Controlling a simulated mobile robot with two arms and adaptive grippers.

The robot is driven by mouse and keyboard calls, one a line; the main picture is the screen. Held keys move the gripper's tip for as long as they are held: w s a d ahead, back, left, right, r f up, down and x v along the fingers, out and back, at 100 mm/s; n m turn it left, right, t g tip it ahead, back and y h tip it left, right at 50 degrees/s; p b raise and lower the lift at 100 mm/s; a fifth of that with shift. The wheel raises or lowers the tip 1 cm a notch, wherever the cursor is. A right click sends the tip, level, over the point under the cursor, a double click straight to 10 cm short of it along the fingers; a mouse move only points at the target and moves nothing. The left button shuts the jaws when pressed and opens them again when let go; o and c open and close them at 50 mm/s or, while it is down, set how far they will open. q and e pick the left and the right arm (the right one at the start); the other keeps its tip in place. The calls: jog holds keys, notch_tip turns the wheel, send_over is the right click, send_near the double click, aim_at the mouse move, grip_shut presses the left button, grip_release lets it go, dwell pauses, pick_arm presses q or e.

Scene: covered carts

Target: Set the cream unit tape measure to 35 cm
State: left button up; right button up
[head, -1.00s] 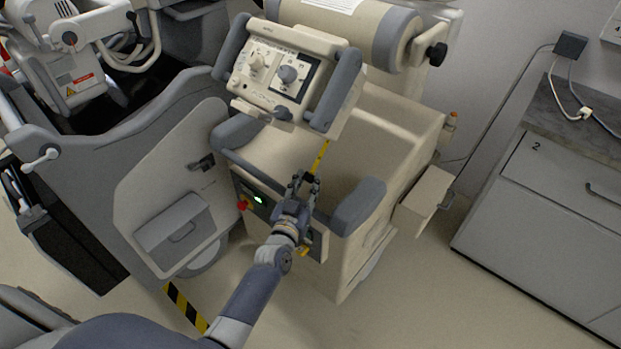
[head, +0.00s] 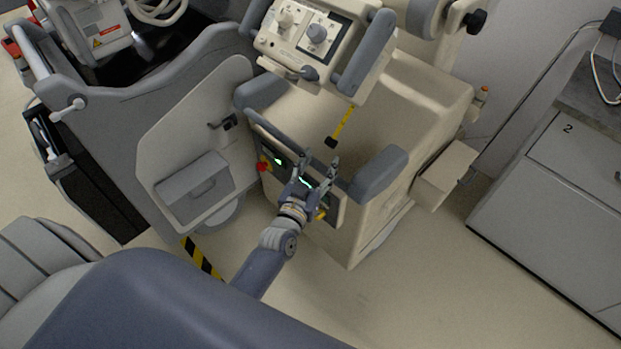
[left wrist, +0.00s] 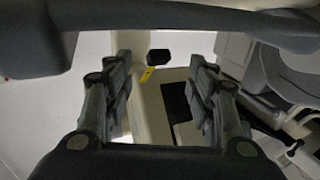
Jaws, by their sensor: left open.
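The cream unit (head: 400,110) stands in the middle of the head view. Its yellow tape measure (head: 343,122) hangs from under the control head and ends in a dark end piece (head: 331,142). The dark end piece (left wrist: 159,55) and a short piece of yellow tape (left wrist: 147,74) also show in the left wrist view, beyond the fingers. My left gripper (head: 318,170) is open and empty in front of the unit's front panel, just below the tape's end and apart from it. Tape markings are too small to read. My right gripper is not in view.
A grey handle bar (head: 275,130) and a grey padded corner (head: 378,174) flank my gripper. A red knob (head: 263,163) is on the front panel. A control head (head: 315,40) overhangs above. A grey cabinet (head: 560,220) stands right; floor is clear between.

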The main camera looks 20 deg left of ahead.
pick_arm(q)
jog(key=s, duration=0.6)
jog(key=shift+d, duration=0.1)
dwell(0.3)
jog(key=s+d+f+m+g+h, duration=0.15)
jog(key=s+f+g, duration=0.4)
jog(key=f, duration=0.95)
jog(key=s+d+f+m+g+h, duration=0.1)
jog(key=s+d+f+g, duration=0.15)
jog(key=s+f, duration=0.9)
jog(key=s+a+f+g, duration=0.2)
jog(key=s+f+g, duration=0.2)
jog(key=s+f, duration=0.5)
jog(key=s+a+f+g+y, duration=0.1)
jog(key=s+a+f+g, duration=0.2)
jog(key=s+f, duration=0.7)
jog(key=s+g, duration=0.2)
jog(key=s, duration=0.4)
jog(key=shift+a, duration=0.35)
jog(key=shift+m+y, duration=0.25)
jog(key=shift+c, duration=0.5)
